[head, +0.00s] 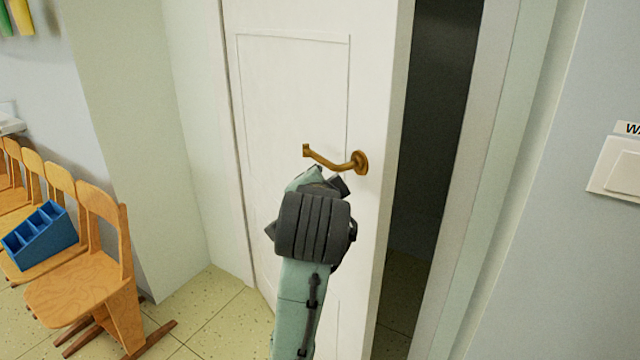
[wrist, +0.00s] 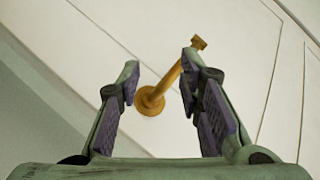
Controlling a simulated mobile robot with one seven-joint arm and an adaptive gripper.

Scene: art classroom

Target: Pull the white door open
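The white door (head: 290,75) stands partly open, with a dark gap (head: 432,130) between its right edge and the frame. Its brass lever handle (head: 335,163) sits near that edge; the lever points left in the head view. My gripper is just below the handle in the head view, its fingers mostly hidden behind my wrist. In the wrist view my gripper (wrist: 160,85) is open, its two fingers apart. The handle (wrist: 168,82) shows between and beyond the fingertips, its lever passing close to the right finger. I cannot tell whether they touch.
Wooden chairs (head: 100,265) stand in a row along the left wall, a blue tray (head: 40,236) on one seat. A light switch (head: 625,172) is on the right wall. The tiled floor (head: 205,310) between chairs and door is clear.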

